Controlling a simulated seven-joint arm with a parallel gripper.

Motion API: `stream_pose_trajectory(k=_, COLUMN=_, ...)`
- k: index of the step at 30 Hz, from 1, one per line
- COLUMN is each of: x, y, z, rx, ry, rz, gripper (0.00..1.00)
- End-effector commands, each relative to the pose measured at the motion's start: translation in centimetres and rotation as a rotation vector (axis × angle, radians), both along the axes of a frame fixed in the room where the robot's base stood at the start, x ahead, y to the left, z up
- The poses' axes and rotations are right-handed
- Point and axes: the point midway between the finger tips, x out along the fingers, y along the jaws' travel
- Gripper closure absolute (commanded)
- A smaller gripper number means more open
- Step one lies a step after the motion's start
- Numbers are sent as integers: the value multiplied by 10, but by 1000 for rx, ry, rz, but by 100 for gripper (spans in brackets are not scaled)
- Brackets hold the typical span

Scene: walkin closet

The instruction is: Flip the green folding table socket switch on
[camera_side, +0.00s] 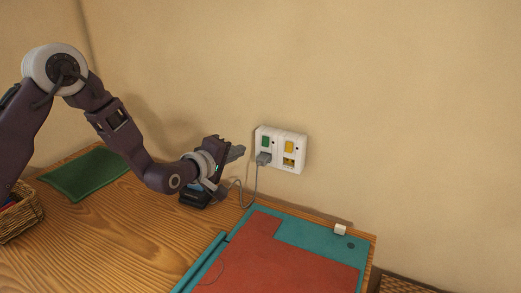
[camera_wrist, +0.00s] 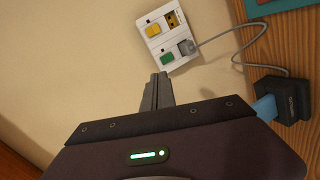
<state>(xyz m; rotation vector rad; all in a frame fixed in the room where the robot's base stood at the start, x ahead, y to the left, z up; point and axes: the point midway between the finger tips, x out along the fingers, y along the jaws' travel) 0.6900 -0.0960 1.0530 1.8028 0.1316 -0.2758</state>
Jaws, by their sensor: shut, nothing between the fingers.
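A white double socket plate (camera_side: 298,160) is on the wall, and it also shows at the top of the wrist view (camera_wrist: 156,43). It carries a green switch (camera_side: 266,141) on the left and a yellow switch (camera_side: 289,147) on the right. A grey plug with a cord (camera_side: 263,158) sits in the socket below the green switch. In the wrist view the green switch (camera_wrist: 167,57) lies just beyond my fingertips. My gripper (camera_side: 238,151) is shut and empty, a little left of the plate, pointing toward it. I cannot tell whether the tips touch the switch, but a gap shows in the side view.
A teal and red folded board (camera_side: 290,225) lies on the wooden table below the socket. A black and blue device (camera_side: 196,197) stands under my gripper. A green mat (camera_side: 85,174) and a wicker basket (camera_side: 22,215) are at left. A small white block (camera_side: 341,229) is at right.

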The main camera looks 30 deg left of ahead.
Motion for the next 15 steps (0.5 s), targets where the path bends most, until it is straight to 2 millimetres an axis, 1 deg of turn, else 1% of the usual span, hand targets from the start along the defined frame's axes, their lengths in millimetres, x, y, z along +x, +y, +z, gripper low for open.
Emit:
stream_pose_trajectory(k=1, x=5, y=1, z=-20, rx=-63, ry=-24, rz=27, gripper=100)
stream_pose_trajectory(k=3, x=9, y=3, z=-37, rx=-140, ry=-67, rz=62, gripper=100)
stream_pose_trajectory(k=6, x=10, y=5, z=-51, rx=-209, ry=-109, rz=93, gripper=100)
stream_pose_trajectory(k=9, x=10, y=7, z=-55, rx=-237, ry=-128, rz=104, gripper=100)
stream_pose_trajectory(k=15, x=10, y=7, z=-55, rx=-239, ry=-131, rz=104, gripper=100)
